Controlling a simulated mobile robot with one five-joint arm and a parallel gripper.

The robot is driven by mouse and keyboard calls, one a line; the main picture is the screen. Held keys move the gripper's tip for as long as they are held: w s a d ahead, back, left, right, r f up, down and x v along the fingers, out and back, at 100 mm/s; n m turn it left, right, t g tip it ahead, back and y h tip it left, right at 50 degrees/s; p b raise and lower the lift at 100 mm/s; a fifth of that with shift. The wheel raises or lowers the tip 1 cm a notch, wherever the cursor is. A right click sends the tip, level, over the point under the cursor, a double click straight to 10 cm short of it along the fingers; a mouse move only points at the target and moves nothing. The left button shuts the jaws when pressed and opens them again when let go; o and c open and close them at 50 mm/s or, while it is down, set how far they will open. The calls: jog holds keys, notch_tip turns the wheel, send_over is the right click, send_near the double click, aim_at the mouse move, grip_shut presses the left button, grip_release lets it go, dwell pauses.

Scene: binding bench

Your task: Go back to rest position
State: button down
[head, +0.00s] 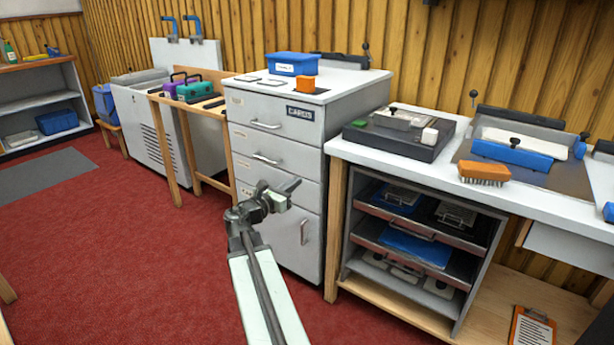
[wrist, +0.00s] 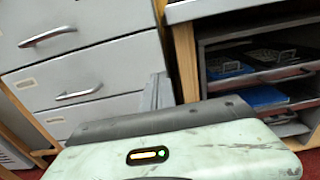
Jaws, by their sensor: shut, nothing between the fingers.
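My gripper (head: 291,187) is in the middle of the head view, at the end of my pale green arm. It is shut and empty, raised in front of the grey drawer cabinet (head: 272,142) marked CARDS. In the wrist view, my pale green gripper housing fills the lower part, with the cabinet's drawers (wrist: 95,60) behind it on the left.
A white-topped bench (head: 455,205) with an open shelf of trays stands at the right. A wooden table (head: 160,98) with coloured cases is left of the cabinet. Red carpet (head: 110,250) is clear on the left. A clipboard (head: 532,328) lies low at the right.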

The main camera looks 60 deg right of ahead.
jog(key=a, duration=0.3)
jog(key=shift+w, duration=0.1)
